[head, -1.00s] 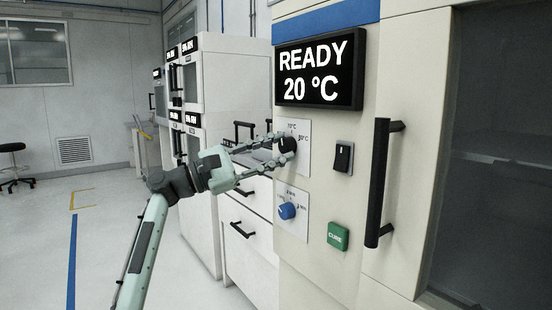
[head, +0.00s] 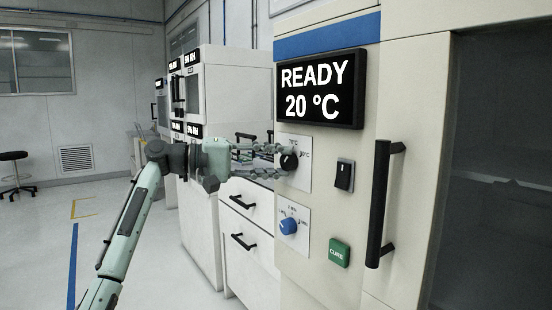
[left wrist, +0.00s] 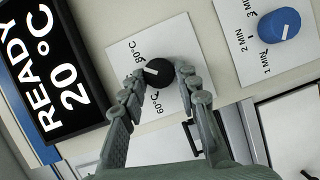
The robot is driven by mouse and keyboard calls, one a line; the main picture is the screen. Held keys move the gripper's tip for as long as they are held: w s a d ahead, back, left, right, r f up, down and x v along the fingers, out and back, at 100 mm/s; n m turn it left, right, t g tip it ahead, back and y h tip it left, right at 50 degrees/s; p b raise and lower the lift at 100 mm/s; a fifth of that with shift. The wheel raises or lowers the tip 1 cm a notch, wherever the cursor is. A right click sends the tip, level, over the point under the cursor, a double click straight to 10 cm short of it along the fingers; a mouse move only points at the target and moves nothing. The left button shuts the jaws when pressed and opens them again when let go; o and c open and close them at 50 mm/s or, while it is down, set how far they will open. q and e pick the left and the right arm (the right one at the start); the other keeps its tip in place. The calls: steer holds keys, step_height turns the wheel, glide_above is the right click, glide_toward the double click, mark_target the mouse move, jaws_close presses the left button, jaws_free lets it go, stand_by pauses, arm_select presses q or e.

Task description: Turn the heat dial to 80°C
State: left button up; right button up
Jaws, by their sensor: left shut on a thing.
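The black heat dial (head: 289,161) sits on a white plate (head: 296,181) below the display (head: 320,88), which reads READY 20 °C. My left gripper (head: 283,159) is shut on the dial, one finger on each side of it. In the left wrist view the dial (left wrist: 158,72) shows between the fingertips (left wrist: 160,82). Its white mark points to the picture's left, between the printed labels 60°C and what looks like 80°C. The fingers hide part of the plate. My right gripper is in neither view.
A blue timer knob (head: 288,226) and a green CURE button (head: 339,252) are below. A black rocker switch (head: 344,175) and a long vertical door handle (head: 379,204) are to the right. White drawers (head: 245,215) stand behind my gripper.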

arm_select(q)
steer(key=shift+r+m, duration=0.15)
steer(key=shift+m, duration=0.25)
steer(key=shift+s+m+y+p, duration=0.1)
steer(key=shift+m+y+p, duration=0.65)
steer(key=shift+m, duration=0.45)
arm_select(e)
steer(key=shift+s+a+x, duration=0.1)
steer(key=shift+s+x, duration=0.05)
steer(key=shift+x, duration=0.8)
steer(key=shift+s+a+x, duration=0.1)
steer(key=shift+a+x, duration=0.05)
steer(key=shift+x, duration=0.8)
arm_select(q)
steer(key=shift+d, duration=0.1)
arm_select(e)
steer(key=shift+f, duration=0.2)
arm_select(q)
steer(key=o, duration=1.2)
steer(key=shift+c, duration=0.2)
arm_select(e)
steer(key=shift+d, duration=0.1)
arm_select(q)
steer(key=v, duration=1.2)
